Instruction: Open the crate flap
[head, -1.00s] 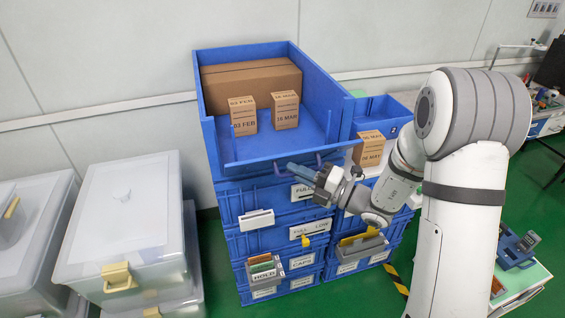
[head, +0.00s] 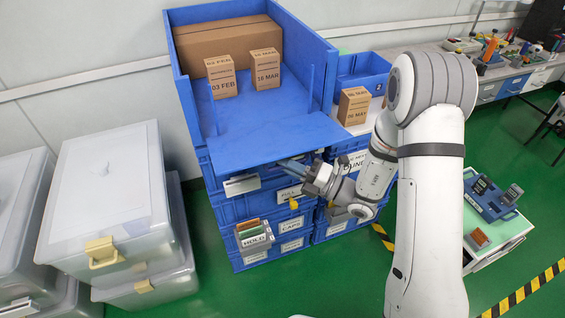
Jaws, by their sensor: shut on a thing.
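The large blue crate (head: 176,75) stands on top of stacked blue crates, with its front open. Its blue front flap (head: 265,142) is swung down and outward, lying about level with the crate floor. My gripper (head: 296,167) is at the flap's front edge, right of its middle, and is shut on the flap. The flap hides the exact hold, so I cannot tell which part of its edge or handle is between the fingers.
Inside the crate are a long cardboard box (head: 232,50) and two small cartons (head: 221,76) (head: 266,69). Another carton (head: 353,106) stands to the right. Clear lidded bins (head: 112,190) stand at left. Green floor is free in front.

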